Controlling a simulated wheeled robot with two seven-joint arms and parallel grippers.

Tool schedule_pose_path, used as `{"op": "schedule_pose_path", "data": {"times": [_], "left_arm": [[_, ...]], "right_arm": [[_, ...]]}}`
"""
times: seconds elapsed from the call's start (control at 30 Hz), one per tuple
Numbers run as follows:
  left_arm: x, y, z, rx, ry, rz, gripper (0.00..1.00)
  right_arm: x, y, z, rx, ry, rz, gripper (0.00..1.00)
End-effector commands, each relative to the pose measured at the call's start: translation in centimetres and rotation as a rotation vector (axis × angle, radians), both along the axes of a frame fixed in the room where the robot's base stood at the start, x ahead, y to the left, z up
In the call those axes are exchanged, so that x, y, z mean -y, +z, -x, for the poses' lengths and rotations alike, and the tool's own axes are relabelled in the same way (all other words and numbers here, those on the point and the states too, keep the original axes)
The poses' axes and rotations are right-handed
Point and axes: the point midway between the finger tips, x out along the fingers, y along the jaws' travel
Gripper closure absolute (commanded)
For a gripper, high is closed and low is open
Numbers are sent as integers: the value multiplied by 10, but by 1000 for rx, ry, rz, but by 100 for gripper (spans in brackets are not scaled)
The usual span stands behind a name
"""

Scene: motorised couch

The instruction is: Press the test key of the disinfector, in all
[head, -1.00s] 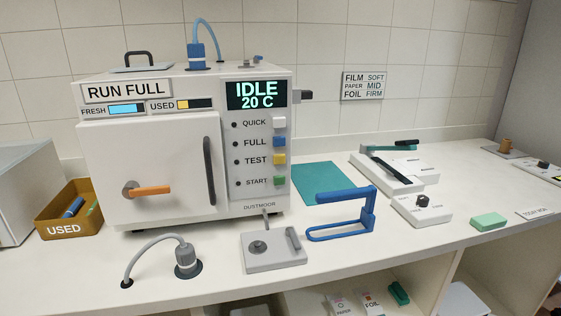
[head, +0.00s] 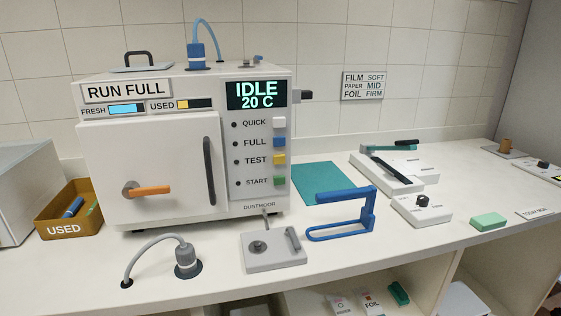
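The disinfector (head: 155,165) is a white box on the counter at the left of the head view, with its door closed and an orange handle (head: 150,190) on it. Its display (head: 257,95) reads "IDLE 20 C". The test key (head: 279,159) is yellow, beside the label "TEST" (head: 255,160), with a dark lamp to its left. Above it are the white quick key (head: 279,123) and the blue full key (head: 279,141); below it is the green start key (head: 279,181). A sign (head: 126,91) reads "RUN FULL". Neither of my grippers shows.
On the counter stand a blue frame (head: 345,193), a grey plate device (head: 273,251), a hose with a grey plug (head: 187,260), a brown "USED" bin (head: 70,226), a teal mat (head: 326,181) and a sealer-like device (head: 390,170). The space before the keys looks clear.

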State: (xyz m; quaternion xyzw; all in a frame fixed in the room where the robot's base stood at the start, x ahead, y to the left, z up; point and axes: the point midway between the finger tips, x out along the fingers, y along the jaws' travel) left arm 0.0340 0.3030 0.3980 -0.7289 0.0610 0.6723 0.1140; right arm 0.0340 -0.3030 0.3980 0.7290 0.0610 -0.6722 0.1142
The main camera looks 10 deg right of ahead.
Motion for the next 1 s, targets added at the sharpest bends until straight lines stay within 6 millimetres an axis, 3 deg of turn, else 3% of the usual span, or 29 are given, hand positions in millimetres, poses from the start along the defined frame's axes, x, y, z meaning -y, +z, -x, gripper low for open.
{"op": "schedule_pose_path", "data": {"times": [0.83, 1.0], "left_arm": [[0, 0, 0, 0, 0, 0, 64], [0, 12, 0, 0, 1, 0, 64]], "right_arm": [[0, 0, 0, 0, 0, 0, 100], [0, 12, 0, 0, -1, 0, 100]]}}
